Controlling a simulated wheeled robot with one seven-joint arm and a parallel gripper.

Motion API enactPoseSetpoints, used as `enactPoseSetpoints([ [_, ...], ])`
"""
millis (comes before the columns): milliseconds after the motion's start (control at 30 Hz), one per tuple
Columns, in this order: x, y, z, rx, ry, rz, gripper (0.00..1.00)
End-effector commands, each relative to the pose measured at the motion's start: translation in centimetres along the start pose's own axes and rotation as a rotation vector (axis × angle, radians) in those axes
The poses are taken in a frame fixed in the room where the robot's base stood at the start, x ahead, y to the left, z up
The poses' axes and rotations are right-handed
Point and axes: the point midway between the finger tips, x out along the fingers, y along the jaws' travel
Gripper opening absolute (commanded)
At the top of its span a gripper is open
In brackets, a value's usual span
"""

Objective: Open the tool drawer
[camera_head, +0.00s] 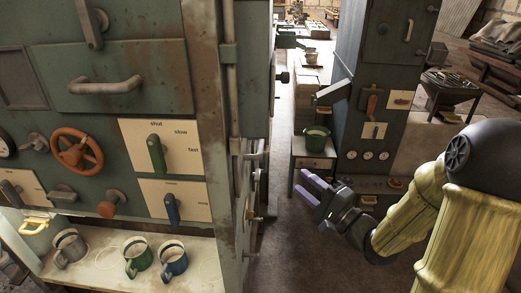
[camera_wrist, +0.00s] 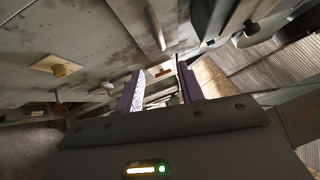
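My gripper (camera_head: 311,188) has purple fingers and hangs in the aisle, right of the large green cabinet. Its fingers also show in the wrist view (camera_wrist: 160,88), spread apart with nothing held between them. I cannot tell for sure which front is the tool drawer. A wide drawer-like panel (camera_head: 150,88) with a grey bar handle (camera_head: 105,86) is on the green cabinet at upper left, flush with its face and far from my gripper. The wrist view shows a tilted grey panel face with a bar handle (camera_wrist: 156,27) beyond the fingers.
The green cabinet carries a red wheel (camera_head: 76,151), levers and a shelf with several mugs (camera_head: 139,257). Its side has protruding pipes and handles near the aisle. The aisle floor (camera_head: 300,265) is clear.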

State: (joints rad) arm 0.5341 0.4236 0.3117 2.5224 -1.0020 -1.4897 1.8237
Motion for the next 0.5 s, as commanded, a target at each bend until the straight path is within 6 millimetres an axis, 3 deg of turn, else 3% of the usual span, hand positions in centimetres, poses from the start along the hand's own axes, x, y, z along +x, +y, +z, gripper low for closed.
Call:
enactPoseSetpoints([
  [267, 1.3, 0.0, 0.0, -0.002, -0.001, 0.002, 0.38],
  [500, 5.2, 0.0, 0.1, -0.003, -0.003, 0.001, 0.38],
])
